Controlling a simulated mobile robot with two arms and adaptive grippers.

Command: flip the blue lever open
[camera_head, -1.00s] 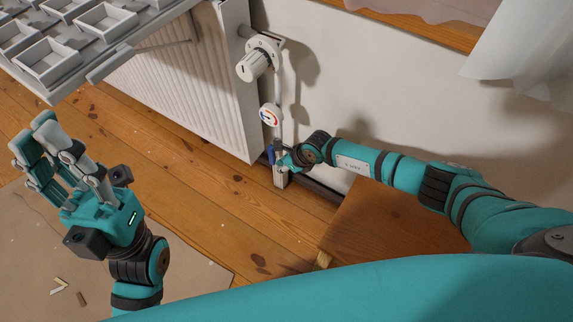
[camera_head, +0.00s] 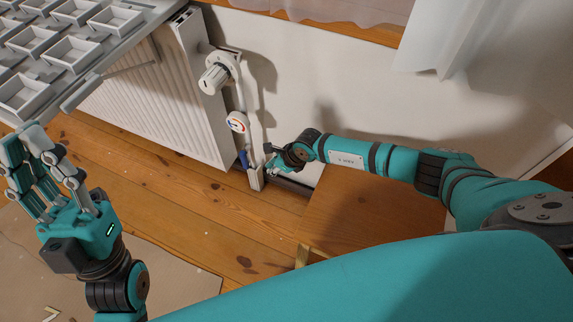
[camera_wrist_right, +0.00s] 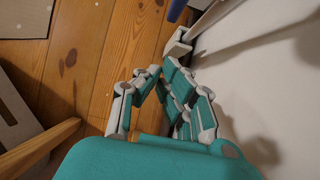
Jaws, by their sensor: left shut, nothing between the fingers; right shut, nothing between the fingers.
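The blue lever (camera_head: 243,159) sits low on the white vertical pipe beside the radiator, at the pipe's left side, pointing roughly up along it. In the right wrist view the blue lever (camera_wrist_right: 177,9) shows only partly at the top edge. My right gripper (camera_head: 271,158) is shut and empty, just right of the pipe's lower end; the pipe stands between it and the lever. In the wrist view my right gripper (camera_wrist_right: 163,70) lies below the lever, apart from it. My left gripper (camera_head: 38,138) is shut and empty, raised at the far left.
A white radiator (camera_head: 165,95) stands left of the pipe, with a white knob (camera_head: 214,78) and a round gauge (camera_head: 237,122) above the lever. A wooden box-like piece (camera_head: 365,205) lies under my right arm. A grey rack of trays (camera_head: 98,50) is at upper left. Floor between is open.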

